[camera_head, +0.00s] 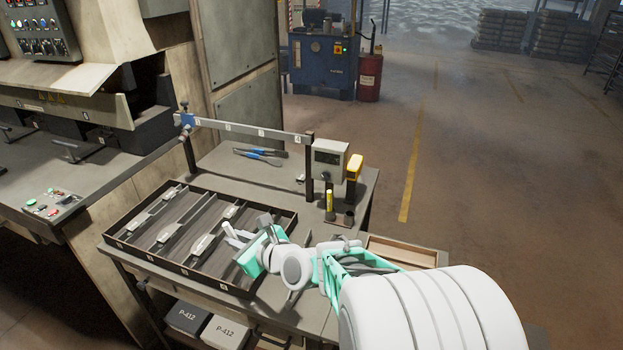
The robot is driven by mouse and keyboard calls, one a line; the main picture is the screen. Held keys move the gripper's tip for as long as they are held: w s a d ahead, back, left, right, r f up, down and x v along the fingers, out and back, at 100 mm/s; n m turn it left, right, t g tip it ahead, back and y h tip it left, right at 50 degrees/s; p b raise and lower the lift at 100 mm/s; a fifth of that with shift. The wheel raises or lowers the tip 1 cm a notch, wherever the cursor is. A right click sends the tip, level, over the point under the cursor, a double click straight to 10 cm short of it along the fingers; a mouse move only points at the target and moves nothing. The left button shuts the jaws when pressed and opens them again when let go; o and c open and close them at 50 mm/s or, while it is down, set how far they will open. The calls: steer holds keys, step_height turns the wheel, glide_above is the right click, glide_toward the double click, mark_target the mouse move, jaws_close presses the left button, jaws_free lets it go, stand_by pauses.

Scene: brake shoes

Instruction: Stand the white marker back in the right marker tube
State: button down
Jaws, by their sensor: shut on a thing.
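The marker tubes stand at the front right of the bench, below the grey box. The left tube (330,215) holds a yellow marker (330,199) upright. The right tube (349,218) is dark and shows nothing standing in it. My gripper (239,236) is over the right part of the slotted tray, left of and apart from the tubes. It is shut on a small pale thing that looks like the white marker (228,229). The fingers hide part of it, and its exact tilt is hard to tell.
The dark slotted tray (117,241) holds several metal brake shoes. A post and rail gauge (250,131) rises behind it. A grey box (329,159) and a yellow-topped thing (355,166) stand behind the tubes. Blue-handled tools (262,153) lie farther back. A shallow wooden tray (405,249) is right of my arm.

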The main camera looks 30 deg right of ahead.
steer(key=w+d+r+m+t+h+p, duration=0.1)
steer(key=w+d+m+h+p, duration=0.3)
steer(key=d, duration=1)
steer(key=w+d+r+m+t+h+p, duration=0.1)
steer(key=w+d+m+h+p, duration=0.3)
steer(key=d, duration=1)
steer(key=d+f+m+h, duration=0.1)
steer(key=d+f, duration=0.2)
steer(key=d, duration=0.9)
steer(key=shift+t, duration=0.3)
step_height(320, 180, down, 10)
steer(key=b, duration=0.7)
steer(key=shift+s+d+r+b, duration=0.15)
steer(key=shift+r+b, duration=0.05)
steer(key=shift+b, duration=0.2)
steer(key=c, duration=1.4)
jaws_free()
steer(key=shift+o, duration=0.2)
